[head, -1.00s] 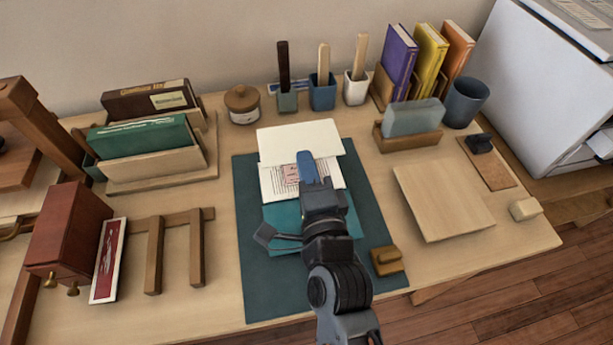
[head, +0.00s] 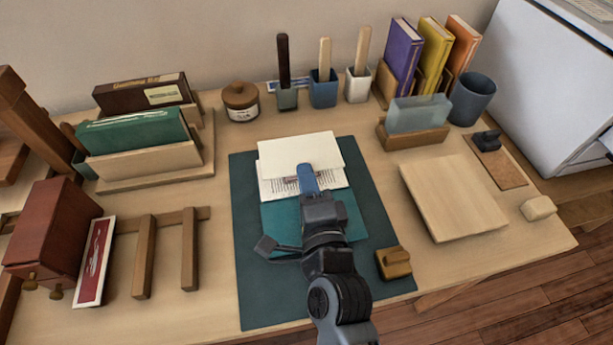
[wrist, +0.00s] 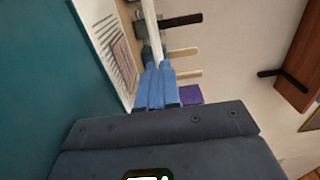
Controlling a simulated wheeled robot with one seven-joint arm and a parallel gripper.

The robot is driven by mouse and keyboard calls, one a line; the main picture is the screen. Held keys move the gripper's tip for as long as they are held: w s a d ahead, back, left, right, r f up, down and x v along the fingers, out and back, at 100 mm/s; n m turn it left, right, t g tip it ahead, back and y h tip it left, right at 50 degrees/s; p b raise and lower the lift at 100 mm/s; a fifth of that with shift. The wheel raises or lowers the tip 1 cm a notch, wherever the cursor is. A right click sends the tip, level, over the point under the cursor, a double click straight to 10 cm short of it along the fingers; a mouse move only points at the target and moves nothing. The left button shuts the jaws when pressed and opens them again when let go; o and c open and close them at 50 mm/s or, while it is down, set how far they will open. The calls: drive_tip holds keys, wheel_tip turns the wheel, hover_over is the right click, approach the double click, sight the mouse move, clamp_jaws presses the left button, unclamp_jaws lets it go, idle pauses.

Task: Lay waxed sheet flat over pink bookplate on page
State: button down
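The cream waxed sheet (head: 298,150) is above the far part of the open book's printed page (head: 330,183). My gripper (head: 306,172), with blue fingers, is shut on the sheet's near edge. In the wrist view the sheet (wrist: 149,22) shows edge-on, rising from the closed fingertips (wrist: 153,62) and standing off the page. The pink bookplate (wrist: 124,58) lies on the page beside the fingers there. In the head view the sheet and fingers hide most of the bookplate. The book's teal cover (head: 280,220) lies nearer me.
The book lies on a dark green mat (head: 260,290). A wooden block (head: 394,262) sits at the mat's right edge, and a pale board (head: 452,197) lies further right. A lidded jar (head: 241,102) and several tool holders stand behind. A red press-like box (head: 55,235) is at left.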

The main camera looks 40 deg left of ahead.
drive_tip(key=shift+f, duration=0.2)
drive_tip(key=c, duration=1.4)
unclamp_jaws()
drive_tip(key=shift+o, duration=0.2)
drive_tip(key=shift+r, duration=0.1)
drive_tip(key=shift+r+p, duration=0.6)
drive_tip(key=b+v, duration=0.1)
drive_tip(key=v, duration=0.9)
drive_tip(key=shift+s+d+f+b, duration=0.15)
drive_tip(key=shift+b, duration=0.2)
drive_tip(key=shift+v, duration=0.85)
